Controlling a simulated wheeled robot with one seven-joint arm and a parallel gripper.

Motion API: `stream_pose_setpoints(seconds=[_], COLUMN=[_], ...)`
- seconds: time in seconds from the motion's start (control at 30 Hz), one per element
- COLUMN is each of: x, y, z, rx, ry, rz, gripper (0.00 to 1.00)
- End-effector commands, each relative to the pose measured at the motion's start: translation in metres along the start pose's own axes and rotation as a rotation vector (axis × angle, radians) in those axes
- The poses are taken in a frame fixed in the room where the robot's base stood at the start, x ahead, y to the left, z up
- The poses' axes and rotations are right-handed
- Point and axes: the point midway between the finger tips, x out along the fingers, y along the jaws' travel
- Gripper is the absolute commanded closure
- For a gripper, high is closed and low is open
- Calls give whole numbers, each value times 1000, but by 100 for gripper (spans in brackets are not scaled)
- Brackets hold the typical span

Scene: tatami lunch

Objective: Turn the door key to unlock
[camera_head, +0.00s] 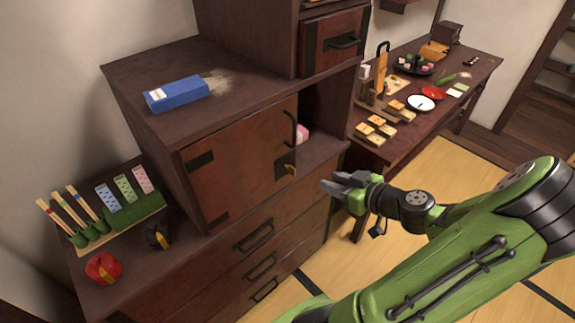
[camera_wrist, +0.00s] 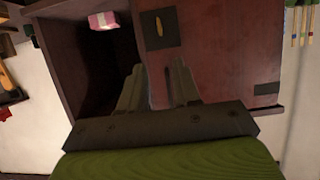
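The brass door key (camera_head: 291,170) sticks out of a dark square lock plate (camera_head: 281,162) on the reddish-brown cabinet door (camera_head: 235,170), below a black handle (camera_head: 289,128). The wrist view also shows the key (camera_wrist: 159,26), its narrow bow lying nearly upright in the picture on the dark plate (camera_wrist: 165,41). My gripper (camera_head: 328,184) is in front of the cabinet, to the right of the key and apart from it. In the wrist view my gripper (camera_wrist: 157,78) has its two fingers spread, with nothing between them; the key is beyond the fingertips.
An open compartment beside the door holds a pink and white item (camera_head: 302,134). Drawers (camera_head: 250,235) lie below. A blue box (camera_head: 176,94) is on the cabinet top. A low table (camera_head: 460,95) with food and dishes stands at the right. Tatami floor (camera_head: 425,170) is clear between them.

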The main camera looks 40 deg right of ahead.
Motion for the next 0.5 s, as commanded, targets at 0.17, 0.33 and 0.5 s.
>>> stream_pose_setpoints(seconds=[0.17, 0.33, 0.5], x=[45, 88, 126], y=[-3, -3, -3], z=[1, 1, 1], rx=[-2, -1, 0], ry=[1, 0, -1], rz=[-11, -10, -7], gripper=[68, 68, 68])
